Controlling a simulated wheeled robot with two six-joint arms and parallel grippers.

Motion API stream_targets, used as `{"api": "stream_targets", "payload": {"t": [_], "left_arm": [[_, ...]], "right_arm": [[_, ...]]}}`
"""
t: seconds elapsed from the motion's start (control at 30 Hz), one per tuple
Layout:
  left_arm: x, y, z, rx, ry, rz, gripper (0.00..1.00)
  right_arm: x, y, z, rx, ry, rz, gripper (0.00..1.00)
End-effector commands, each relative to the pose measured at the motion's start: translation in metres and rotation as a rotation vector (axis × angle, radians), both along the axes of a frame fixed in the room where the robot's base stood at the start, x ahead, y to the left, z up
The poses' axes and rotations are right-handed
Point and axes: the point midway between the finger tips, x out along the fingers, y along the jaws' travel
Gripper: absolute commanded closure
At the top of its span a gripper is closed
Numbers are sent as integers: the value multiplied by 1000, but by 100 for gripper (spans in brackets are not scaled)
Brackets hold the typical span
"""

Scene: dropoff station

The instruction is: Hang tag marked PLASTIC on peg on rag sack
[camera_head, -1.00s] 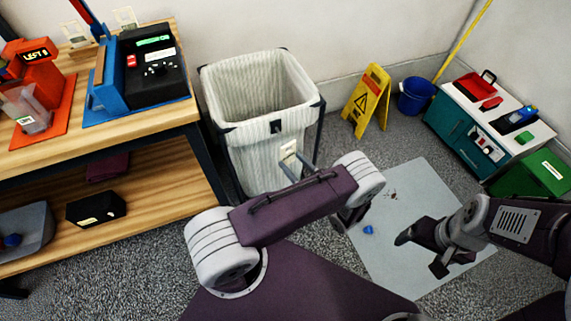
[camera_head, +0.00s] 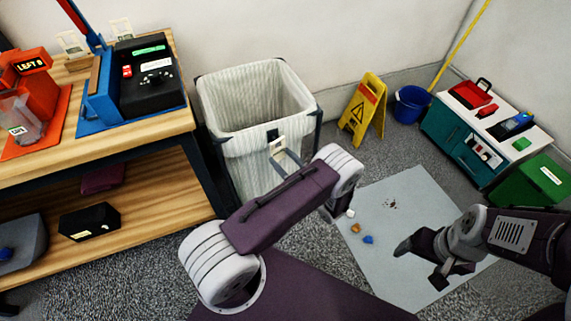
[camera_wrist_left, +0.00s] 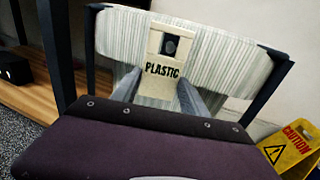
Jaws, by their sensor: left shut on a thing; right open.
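The rag sack (camera_head: 262,165) is a striped cloth bin in a dark frame, with a dark peg (camera_head: 272,134) on its front rim. My left gripper (camera_head: 287,157) is shut on a pale tag (camera_head: 277,147) at the sack's front, just below the peg in the head view. In the left wrist view the tag (camera_wrist_left: 158,87) reads PLASTIC and is upright between the fingertips (camera_wrist_left: 157,98). The dark peg (camera_wrist_left: 170,46) shows at the tag's upper opening; whether it passes through is unclear. My right gripper (camera_head: 420,266) is open and empty above the grey mat.
A wooden bench (camera_head: 150,128) with machines and card holders stands left of the sack. A yellow caution sign (camera_head: 362,108) and blue bucket (camera_head: 411,103) stand to its right. A teal cabinet (camera_head: 462,150) is further right. Small bits lie on the grey mat (camera_head: 400,215).

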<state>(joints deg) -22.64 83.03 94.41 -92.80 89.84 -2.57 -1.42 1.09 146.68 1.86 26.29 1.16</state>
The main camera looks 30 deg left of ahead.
Motion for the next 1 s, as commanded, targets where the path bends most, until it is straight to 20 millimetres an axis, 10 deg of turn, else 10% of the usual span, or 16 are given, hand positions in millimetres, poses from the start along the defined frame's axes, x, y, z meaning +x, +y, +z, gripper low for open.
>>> {"api": "stream_targets", "payload": {"t": [1.0], "left_arm": [[20,22,-13,0,-1,-1,93]], "right_arm": [[0,0,-18,0,0,0,19]]}}
